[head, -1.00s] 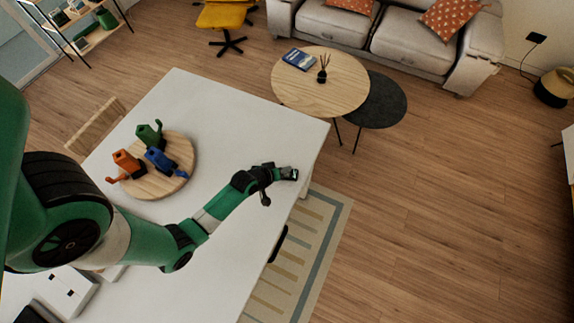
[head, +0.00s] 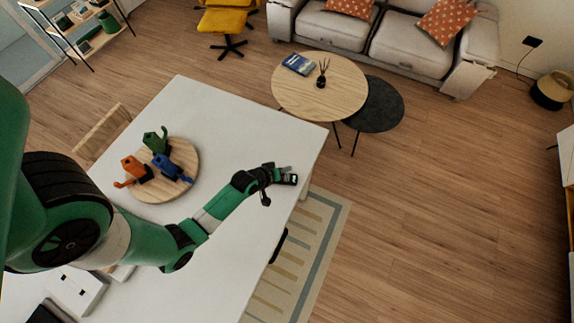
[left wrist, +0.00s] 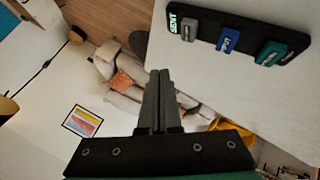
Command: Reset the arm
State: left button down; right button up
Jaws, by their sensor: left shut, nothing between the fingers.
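My left gripper (head: 286,170) is at the end of the green arm, at the right side of the white table (head: 245,118). In the left wrist view its two grey fingers (left wrist: 158,98) are pressed together with nothing between them. That view also shows a black rack (left wrist: 243,37) with light lettering at one end and grey, blue and green blocks on it, apart from the fingers. In the head view I cannot clearly make out the rack near my arm. My right gripper is not in view.
A round wooden board (head: 150,193) on the table bears green (head: 157,141), orange (head: 135,168) and blue (head: 171,167) objects. White boxes (head: 78,290) stand at the near left. A round coffee table (head: 335,95) and sofa (head: 395,45) lie beyond open floor.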

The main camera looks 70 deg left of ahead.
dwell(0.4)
